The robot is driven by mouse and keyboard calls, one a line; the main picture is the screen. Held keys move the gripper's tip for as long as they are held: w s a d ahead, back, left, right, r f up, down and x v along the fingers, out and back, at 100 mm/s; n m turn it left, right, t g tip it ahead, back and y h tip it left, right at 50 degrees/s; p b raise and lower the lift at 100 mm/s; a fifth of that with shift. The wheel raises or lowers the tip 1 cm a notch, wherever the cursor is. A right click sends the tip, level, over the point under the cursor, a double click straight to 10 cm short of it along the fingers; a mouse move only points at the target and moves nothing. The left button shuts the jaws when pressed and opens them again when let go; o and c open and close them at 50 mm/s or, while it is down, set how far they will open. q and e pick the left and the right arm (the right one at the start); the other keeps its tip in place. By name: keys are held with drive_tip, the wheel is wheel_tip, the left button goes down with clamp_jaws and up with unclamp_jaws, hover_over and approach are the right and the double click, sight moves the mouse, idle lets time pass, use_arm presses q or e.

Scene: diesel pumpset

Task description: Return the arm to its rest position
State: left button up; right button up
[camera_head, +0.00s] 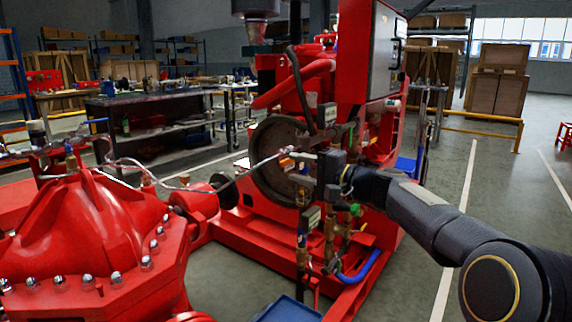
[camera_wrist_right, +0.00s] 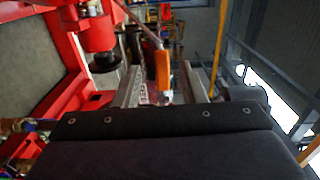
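My right arm (camera_head: 420,210) comes in from the right and reaches across the front of the red pumpset. Its gripper (camera_head: 291,154) is beside the engine's large dark round housing (camera_head: 270,165), level with valves and pipework. In the right wrist view the two fingers of the gripper (camera_wrist_right: 160,72) stand apart. A small orange part (camera_wrist_right: 162,68) shows between or beyond them; I cannot tell whether they touch it. My left gripper is not in view.
The red pump casing (camera_head: 85,235) with bolts fills the lower left. A grey control cabinet (camera_head: 385,55) stands above the engine. A thin pipe (camera_head: 225,184) runs across to the pump. A blue bin (camera_head: 288,311) is at the bottom. Open floor (camera_head: 500,190) lies to the right.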

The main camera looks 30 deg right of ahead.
drive_tip(key=shift+s+d, duration=0.2)
drive_tip(key=shift+s, duration=0.4)
drive_tip(key=s+a+f+n+g, duration=0.7)
drive_tip(key=s+a+f, duration=0.5)
drive_tip(key=s+a, duration=0.4)
drive_tip(key=s+a+f+n+g+h, duration=0.2)
drive_tip(key=s+f, duration=0.5)
drive_tip(key=s+a+f+n+g+h, duration=0.1)
drive_tip(key=s+a+f+n+g, duration=0.15)
drive_tip(key=s+f, duration=0.55)
wheel_tip(320, 180, up, 36)
drive_tip(key=d+p, duration=0.1)
drive_tip(key=p, duration=3.5)
drive_tip(key=shift+w+r, duration=0.2)
drive_tip(key=shift+w, duration=0.25)
